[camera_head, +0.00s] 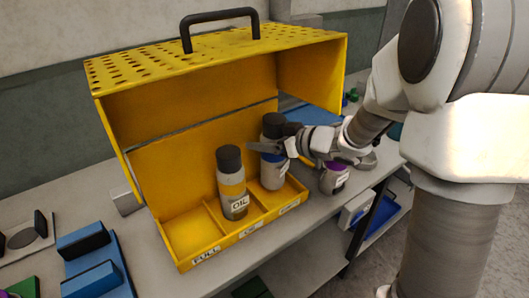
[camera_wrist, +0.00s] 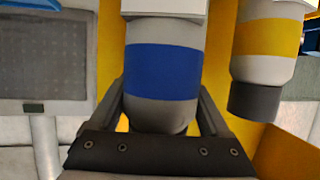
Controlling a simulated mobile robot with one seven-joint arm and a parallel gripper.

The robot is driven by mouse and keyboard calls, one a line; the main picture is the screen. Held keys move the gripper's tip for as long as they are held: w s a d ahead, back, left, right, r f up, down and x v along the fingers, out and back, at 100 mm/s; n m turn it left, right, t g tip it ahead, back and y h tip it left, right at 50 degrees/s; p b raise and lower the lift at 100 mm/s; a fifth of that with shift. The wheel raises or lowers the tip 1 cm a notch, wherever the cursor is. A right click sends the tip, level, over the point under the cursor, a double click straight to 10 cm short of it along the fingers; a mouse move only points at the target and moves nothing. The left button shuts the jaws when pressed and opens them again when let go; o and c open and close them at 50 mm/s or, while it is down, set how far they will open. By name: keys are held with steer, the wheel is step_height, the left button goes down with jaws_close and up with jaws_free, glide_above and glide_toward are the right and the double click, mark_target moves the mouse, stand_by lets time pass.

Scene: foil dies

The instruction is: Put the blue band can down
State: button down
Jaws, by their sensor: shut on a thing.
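The blue band can (camera_head: 271,178) is grey with a dark cap and a white label. It stands upright in or just over the right compartment of the yellow caddy (camera_head: 189,243). The caddy's front lip hides its base, so I cannot tell whether it touches the floor. My gripper (camera_head: 270,148) reaches in from the right and is shut on the can's upper part. In the wrist view the blue band (camera_wrist: 163,72) shows between my two fingers.
A yellow band can (camera_head: 232,185) labelled OIL stands in the middle compartment, close on the left. The left compartment is empty. A purple band can (camera_head: 334,180) stands on the bench right of the caddy. The perforated top (camera_head: 215,55) and handle overhang the back. Blue blocks (camera_head: 90,262) lie at the left.

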step_height(320, 180, down, 4)
steer(key=shift+r+b, duration=0.25)
steer(key=shift+b, duration=0.3)
steer(key=shift+w+a+f, duration=0.1)
steer(key=shift+w+f, duration=0.05)
steer(key=shift+f, duration=0.05)
steer(key=shift+f, duration=0.15)
jaws_free()
